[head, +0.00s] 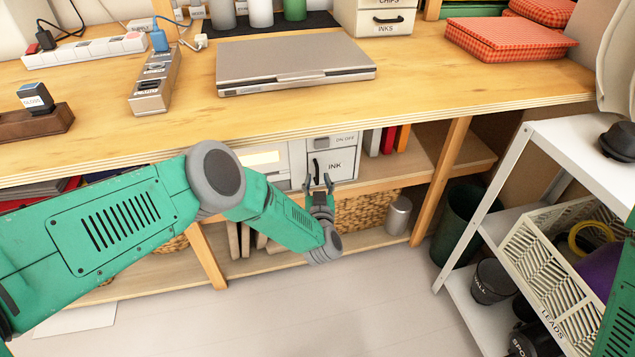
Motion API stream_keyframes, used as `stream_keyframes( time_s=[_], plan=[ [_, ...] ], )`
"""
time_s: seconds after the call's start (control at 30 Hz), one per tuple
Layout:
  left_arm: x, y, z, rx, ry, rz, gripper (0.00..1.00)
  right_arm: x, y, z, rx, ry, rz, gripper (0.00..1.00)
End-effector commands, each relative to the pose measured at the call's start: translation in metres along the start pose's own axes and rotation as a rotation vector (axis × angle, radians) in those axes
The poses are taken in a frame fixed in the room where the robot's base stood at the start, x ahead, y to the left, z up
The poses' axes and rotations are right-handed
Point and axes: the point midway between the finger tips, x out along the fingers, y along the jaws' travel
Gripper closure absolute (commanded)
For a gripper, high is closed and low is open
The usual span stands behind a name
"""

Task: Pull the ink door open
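The ink door (341,164) is a white front labelled INK, with a dark upright handle at its left side. It sits in a white unit on the shelf under the table and looks closed. My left gripper (318,181) is just in front of the lower left of this door, by the handle. Its two fingers are spread apart and point up towards the handle. I cannot tell whether they touch it. My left arm comes in from the left and hides part of the lower shelves. My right gripper is out of view.
A laptop (294,62) lies on the wooden table (430,95). A wooden post (440,180) stands right of the door, near a metal cup (398,215). A wicker basket (366,213) is below. A white rack (580,140) stands at right. The floor (330,310) in front is clear.

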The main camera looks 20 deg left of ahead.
Motion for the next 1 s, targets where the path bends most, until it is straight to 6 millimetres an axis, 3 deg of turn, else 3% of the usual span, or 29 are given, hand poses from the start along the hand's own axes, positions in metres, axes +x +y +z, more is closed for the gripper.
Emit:
stream_keyframes(
  time_s=[0.2, 0.47, 0.57, 1.0],
  plan=[
    [0.016, 0.0, 0.001, 0.001, -0.001, 0.0, 0.7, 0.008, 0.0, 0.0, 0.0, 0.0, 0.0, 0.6],
    [0.018, 0.0, 0.0, 0.001, -0.001, 0.0, 0.7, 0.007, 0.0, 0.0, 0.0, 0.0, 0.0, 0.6],
    [0.017, 0.0, 0.0, 0.001, -0.001, 0.0, 0.98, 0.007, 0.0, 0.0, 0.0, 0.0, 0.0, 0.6],
    [0.012, 0.003, 0.0, 0.001, -0.003, 0.014, 1.0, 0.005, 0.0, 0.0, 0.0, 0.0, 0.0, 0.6]
  ],
)
